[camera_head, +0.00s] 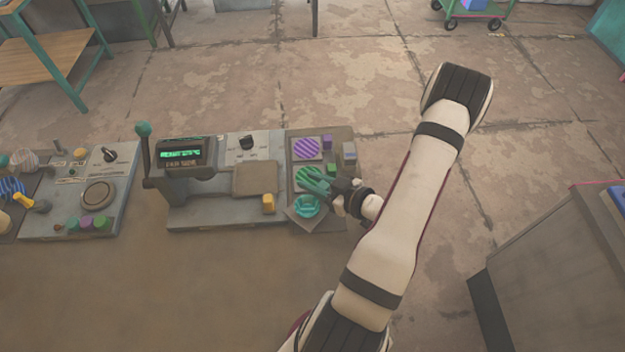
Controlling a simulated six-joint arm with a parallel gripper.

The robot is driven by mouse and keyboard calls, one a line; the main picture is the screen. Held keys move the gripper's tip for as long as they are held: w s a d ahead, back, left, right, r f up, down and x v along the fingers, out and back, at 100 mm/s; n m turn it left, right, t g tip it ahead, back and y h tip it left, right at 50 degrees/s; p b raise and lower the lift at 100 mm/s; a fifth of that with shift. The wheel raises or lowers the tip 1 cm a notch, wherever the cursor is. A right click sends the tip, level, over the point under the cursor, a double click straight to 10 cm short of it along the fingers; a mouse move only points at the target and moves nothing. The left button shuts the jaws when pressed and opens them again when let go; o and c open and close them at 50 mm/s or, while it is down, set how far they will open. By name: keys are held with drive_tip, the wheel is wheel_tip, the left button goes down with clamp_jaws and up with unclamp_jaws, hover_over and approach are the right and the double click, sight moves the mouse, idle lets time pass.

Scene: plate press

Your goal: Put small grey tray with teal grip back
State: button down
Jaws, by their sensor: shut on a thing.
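The small grey tray (306,225) is at the right end of the bench row, turned at an angle to the panel beneath. A teal ring-shaped piece (307,207) shows on it, and a teal-green elongated part (317,184) lies just above it in the picture. My gripper (332,190) reaches in from the right and is shut at this teal part, which appears to be the tray's grip. The fingers partly cover the contact. I cannot tell whether the tray touches the surface below.
The brown panel (345,137) holds a purple striped disc (307,148), a green striped disc (302,174) and small blocks. The front bench is clear.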

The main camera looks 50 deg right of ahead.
drive_tip(key=shift+f, duration=0.3)
drive_tip(key=c, duration=0.7)
unclamp_jaws()
drive_tip(key=shift+o, duration=0.2)
drive_tip(key=shift+r, duration=0.15)
